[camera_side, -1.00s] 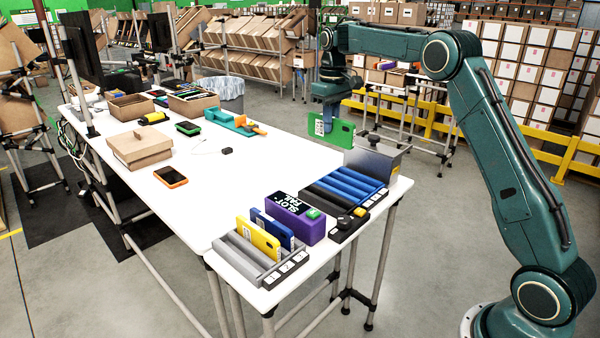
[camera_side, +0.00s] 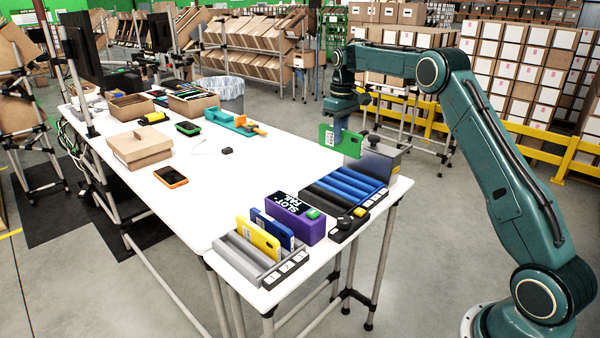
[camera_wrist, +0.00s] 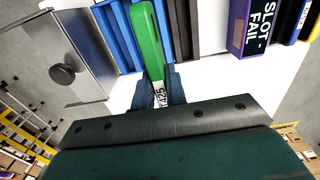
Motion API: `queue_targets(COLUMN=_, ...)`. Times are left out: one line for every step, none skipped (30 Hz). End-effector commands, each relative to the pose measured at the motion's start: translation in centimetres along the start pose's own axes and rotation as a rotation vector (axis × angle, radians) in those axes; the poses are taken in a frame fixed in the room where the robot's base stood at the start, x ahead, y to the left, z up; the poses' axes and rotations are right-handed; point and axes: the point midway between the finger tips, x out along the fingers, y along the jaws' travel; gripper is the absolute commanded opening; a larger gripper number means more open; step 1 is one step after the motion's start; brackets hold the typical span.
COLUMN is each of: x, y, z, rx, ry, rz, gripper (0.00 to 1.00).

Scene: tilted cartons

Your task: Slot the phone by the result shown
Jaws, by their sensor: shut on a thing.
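My gripper (camera_side: 338,128) is shut on a green phone (camera_side: 350,142) with a white label. It holds the phone upright in the air. In the side view the phone overlaps the metal box.
A grey rack (camera_side: 232,256) labelled 1, 2, 3 holds a yellow phone (camera_side: 256,238) and a blue phone (camera_side: 270,228). A metal box (camera_side: 377,163) with a knob stands at the table's right end. An orange phone (camera_side: 171,177) lies on the mostly clear middle.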

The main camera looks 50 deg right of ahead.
Motion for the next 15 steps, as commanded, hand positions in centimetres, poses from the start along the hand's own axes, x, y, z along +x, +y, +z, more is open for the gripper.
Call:
queue_targets(x=1.2, y=1.3, z=0.0, rx=0.005, ry=-0.002, rz=-0.001, gripper=0.00)
queue_targets(x=1.8, y=2.0, z=0.0, rx=0.005, ry=-0.001, rz=-0.001, gripper=0.00)
queue_targets(x=2.7, y=3.0, z=0.0, rx=0.005, ry=-0.002, rz=-0.001, gripper=0.00)
queue_targets(x=3.3, y=3.7, z=0.1, rx=0.005, ry=-0.002, rz=-0.001, gripper=0.00)
queue_targets(x=3.9, y=4.3, z=0.1, rx=0.004, ry=-0.001, rz=-0.001, gripper=0.00)
queue_targets(x=4.7, y=5.2, z=0.1, rx=0.005, ry=-0.001, rz=0.000, gripper=0.00)
queue_targets(x=5.3, y=5.8, z=0.2, rx=0.004, ry=-0.001, rz=-0.001, gripper=0.00)
queue_targets(x=5.9, y=6.4, z=0.3, rx=0.004, ry=-0.002, rz=-0.001, gripper=0.00)
queue_targets(x=6.5, y=7.1, z=0.4, rx=0.004, ry=-0.001, rz=0.000, gripper=0.00)
queue_targets(x=7.0, y=7.6, z=0.5, rx=0.003, ry=0.000, rz=0.000, gripper=0.00)
queue_targets(x=7.4, y=8.0, z=0.5, rx=0.002, ry=0.000, rz=0.000, gripper=0.00)
queue_targets(x=7.9, y=8.5, z=0.6, rx=0.002, ry=0.000, rz=0.000, gripper=0.00)
queue_targets(x=8.2, y=8.8, z=0.7, rx=0.002, ry=0.000, rz=0.000, gripper=0.00)
queue_targets(x=8.5, y=9.1, z=0.8, rx=0.002, ry=0.000, rz=0.000, gripper=0.00)
queue_targets(x=8.8, y=9.4, z=0.8, rx=0.001, ry=0.000, rz=0.000, gripper=0.00)
